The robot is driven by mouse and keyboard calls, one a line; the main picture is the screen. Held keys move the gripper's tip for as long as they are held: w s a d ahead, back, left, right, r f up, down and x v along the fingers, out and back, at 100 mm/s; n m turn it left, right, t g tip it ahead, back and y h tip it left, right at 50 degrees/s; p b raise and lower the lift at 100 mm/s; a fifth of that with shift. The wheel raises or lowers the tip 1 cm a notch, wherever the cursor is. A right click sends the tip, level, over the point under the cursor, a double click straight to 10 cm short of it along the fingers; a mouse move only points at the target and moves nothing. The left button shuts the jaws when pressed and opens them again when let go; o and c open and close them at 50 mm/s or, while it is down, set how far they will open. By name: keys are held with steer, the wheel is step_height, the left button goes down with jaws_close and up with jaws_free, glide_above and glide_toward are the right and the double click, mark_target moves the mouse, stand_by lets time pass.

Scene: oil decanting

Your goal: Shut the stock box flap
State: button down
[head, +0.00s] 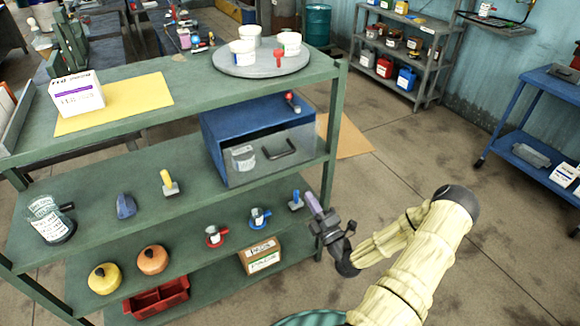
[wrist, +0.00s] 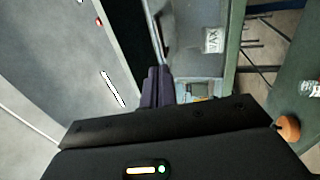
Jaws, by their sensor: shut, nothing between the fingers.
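The blue stock box (head: 240,118) stands on the middle shelf, at its right end. Its grey, see-through-looking front flap (head: 262,168) carries a dark bar handle (head: 280,149). I cannot tell how far the flap stands from the box front. A labelled can (head: 243,158) shows at the left of the flap. My gripper (head: 313,203) is in front of the shelf's right end, lower than the box and apart from it. Its purple fingers (wrist: 156,87) are shut and empty in the wrist view, where a pale labelled container (wrist: 213,40) shows beyond them.
The green shelf unit's right post (head: 333,135) stands beside the box. Small tools and a carton (head: 260,254) are lower down. Floor to the right (head: 400,150) is clear.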

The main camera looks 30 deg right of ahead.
steer(key=p+x, duration=0.4)
steer(key=x, duration=1)
steer(key=shift+a, duration=0.1)
